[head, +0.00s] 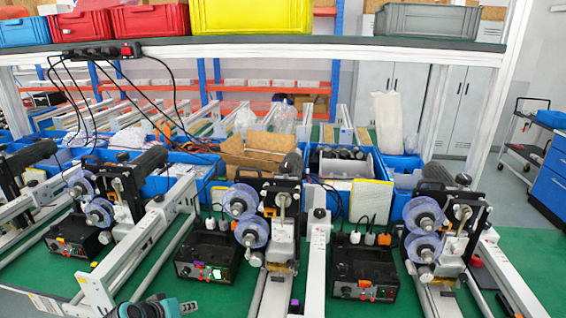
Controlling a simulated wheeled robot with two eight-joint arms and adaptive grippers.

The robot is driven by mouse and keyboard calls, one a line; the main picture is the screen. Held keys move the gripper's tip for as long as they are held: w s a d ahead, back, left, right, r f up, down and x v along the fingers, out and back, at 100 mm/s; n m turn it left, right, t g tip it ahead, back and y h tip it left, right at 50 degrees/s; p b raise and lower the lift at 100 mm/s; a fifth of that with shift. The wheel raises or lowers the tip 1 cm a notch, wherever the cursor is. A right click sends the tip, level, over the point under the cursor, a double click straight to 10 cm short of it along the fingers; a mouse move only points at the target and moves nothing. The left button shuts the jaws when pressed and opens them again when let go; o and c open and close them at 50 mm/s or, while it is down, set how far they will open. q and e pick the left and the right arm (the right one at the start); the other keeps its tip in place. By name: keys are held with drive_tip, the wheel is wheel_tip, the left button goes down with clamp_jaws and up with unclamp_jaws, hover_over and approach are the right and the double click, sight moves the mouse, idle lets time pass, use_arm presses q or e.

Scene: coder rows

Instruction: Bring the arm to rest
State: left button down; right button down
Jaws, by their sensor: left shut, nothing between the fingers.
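My left gripper (180,307) shows at the bottom edge of the head view, left of centre, as a small dark and teal shape. It is shut and empty, low in front of the green work table (215,302). Most of my left arm is out of the picture. My right gripper and right arm are not in view.
Coder machines with blue reels (242,201) stand in a row on the table. Black control boxes (207,258) and white rails (318,265) lie between them. Blue bins (195,170) stand behind. A shelf overhead (400,48) carries red, yellow and grey crates.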

use_arm(q)
drive_tip(key=s+d+r+m+y, duration=0.1)
drive_tip(key=s+d+r+m, duration=0.1)
drive_tip(key=s+d, duration=0.3)
drive_tip(key=s+d+r+m+g+y, duration=0.1)
drive_tip(key=s+d+r+m, duration=0.1)
drive_tip(key=s+d, duration=0.4)
drive_tip(key=s+r, duration=0.1)
drive_tip(key=s, duration=0.3)
drive_tip(key=shift+s+m, duration=0.3)
drive_tip(key=shift+s, duration=0.05)
drive_tip(key=shift+a+r, duration=0.1)
